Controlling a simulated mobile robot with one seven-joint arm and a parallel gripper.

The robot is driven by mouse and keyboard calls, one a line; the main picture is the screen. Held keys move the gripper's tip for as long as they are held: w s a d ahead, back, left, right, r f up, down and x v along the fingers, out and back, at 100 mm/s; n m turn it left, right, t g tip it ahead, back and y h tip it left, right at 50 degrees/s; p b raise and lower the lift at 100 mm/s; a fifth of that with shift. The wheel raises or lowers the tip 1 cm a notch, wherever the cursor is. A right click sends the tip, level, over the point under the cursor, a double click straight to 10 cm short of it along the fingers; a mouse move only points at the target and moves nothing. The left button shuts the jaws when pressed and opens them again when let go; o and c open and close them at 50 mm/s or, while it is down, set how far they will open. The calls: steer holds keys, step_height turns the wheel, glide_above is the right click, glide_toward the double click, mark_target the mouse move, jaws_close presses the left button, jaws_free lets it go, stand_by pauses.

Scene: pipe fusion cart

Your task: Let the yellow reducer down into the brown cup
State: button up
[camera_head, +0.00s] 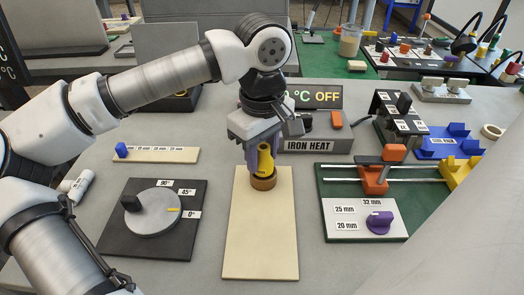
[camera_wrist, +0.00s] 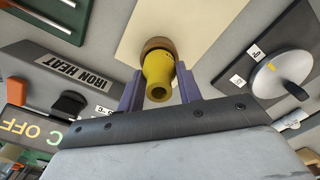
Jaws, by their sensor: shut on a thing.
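The yellow reducer (camera_head: 265,160) is upright between the fingers of my gripper (camera_head: 264,158), over the cream board (camera_head: 260,237). My gripper is shut on it. In the wrist view the reducer (camera_wrist: 158,76) sits between the two purple fingers (camera_wrist: 158,92). The brown cup (camera_head: 263,182) is directly under the reducer, on the upper part of the cream board. Its rim (camera_wrist: 157,44) shows around the reducer's far end in the wrist view. The reducer's lower end is at or inside the cup; how deep it sits is hidden.
A dial plate (camera_head: 150,245) lies to the left and a clamp board with a purple knob (camera_head: 380,222) to the right. The iron heat box (camera_head: 316,143) stands close behind on the right. The front of the cream board is clear.

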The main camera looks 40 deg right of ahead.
mark_target(262, 146)
steer(key=shift+f+b, duration=0.65)
steer(key=shift+f, duration=0.2)
steer(key=o, duration=1)
steer(key=shift+o, duration=0.2)
steer(key=shift+r, duration=0.1)
step_height(262, 146, up, 14)
steer(key=shift+p, duration=0.3)
steer(key=shift+s+f, duration=0.1)
steer(key=shift+f, duration=0.1)
